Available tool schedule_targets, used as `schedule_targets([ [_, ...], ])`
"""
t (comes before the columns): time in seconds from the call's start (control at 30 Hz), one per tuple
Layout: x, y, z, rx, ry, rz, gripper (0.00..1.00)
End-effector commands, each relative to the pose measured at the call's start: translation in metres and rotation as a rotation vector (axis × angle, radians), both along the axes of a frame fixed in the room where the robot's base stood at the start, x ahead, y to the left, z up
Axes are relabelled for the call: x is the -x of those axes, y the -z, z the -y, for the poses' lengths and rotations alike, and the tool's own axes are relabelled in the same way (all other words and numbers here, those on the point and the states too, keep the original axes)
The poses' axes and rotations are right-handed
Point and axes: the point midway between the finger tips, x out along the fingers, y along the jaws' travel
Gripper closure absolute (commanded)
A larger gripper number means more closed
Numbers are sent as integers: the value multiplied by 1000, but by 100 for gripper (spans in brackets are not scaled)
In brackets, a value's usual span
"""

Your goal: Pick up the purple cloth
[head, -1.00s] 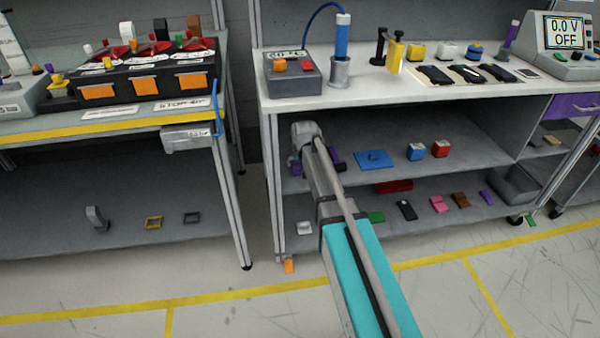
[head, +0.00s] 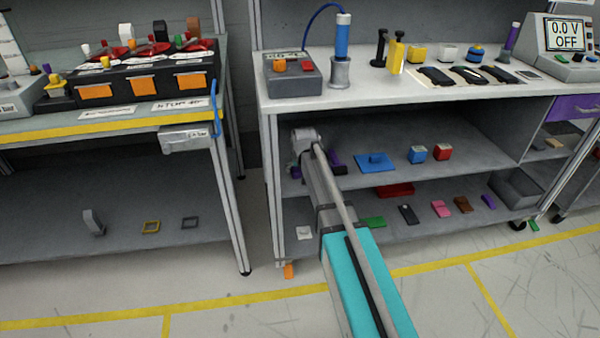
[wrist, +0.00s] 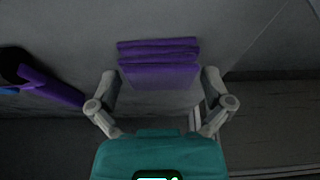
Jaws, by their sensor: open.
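The purple cloth (wrist: 158,62) lies folded on a grey shelf in the wrist view, straight ahead of my gripper (wrist: 160,84). The two fingers are open, one toward each side of the cloth's near edge. I cannot tell whether the fingers touch it. In the head view my gripper's end (head: 304,142) is at the left of the right bench's middle shelf. Only a small purple bit of the cloth (head: 296,172) shows there beside my arm; the rest is hidden.
A dark object with a purple part (wrist: 50,86) lies left of the cloth in the wrist view. The worktop (head: 300,100) is above, and a bench post (head: 273,190) stands left.

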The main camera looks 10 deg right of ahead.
Motion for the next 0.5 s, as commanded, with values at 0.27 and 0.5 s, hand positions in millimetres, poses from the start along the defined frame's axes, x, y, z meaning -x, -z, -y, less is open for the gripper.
schedule_targets([
  [0.27, 0, 0, 0, 0, 0, 0, 43],
  [0.5, 0, 0, 0, 0, 0, 0, 62],
])
